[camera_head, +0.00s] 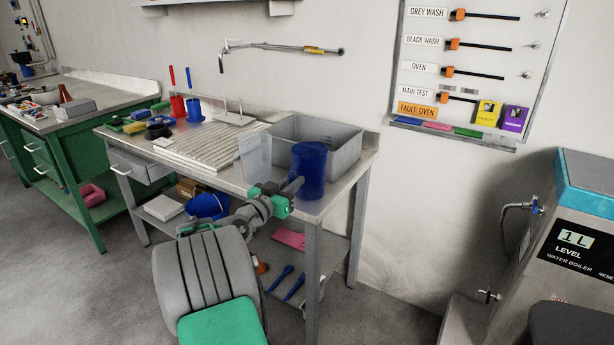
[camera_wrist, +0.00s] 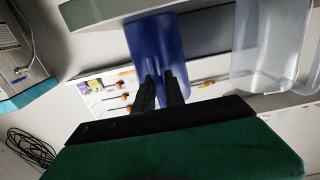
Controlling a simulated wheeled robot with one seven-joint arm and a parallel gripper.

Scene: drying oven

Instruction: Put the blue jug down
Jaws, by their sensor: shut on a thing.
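The blue jug (camera_head: 309,168) is upright at the front right corner of the steel sink bench (camera_head: 215,178). My gripper (camera_head: 294,187) is shut on the jug's left side, reaching in from the front left. In the wrist view the blue jug (camera_wrist: 150,42) shows between and beyond the dark fingers (camera_wrist: 160,88); that picture is turned upside down. I cannot tell whether the jug's base touches the bench top. A clear jug (camera_head: 254,152) stands just to the left, apart from the blue one, and also shows in the wrist view (camera_wrist: 260,50).
A grey sink basin (camera_head: 340,150) lies right behind the blue jug. A ribbed draining board (camera_head: 205,148) and red and blue holders (camera_head: 179,106) are farther left. A water boiler (camera_head: 580,235) stands at the right. The bench's front edge is close to the jug.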

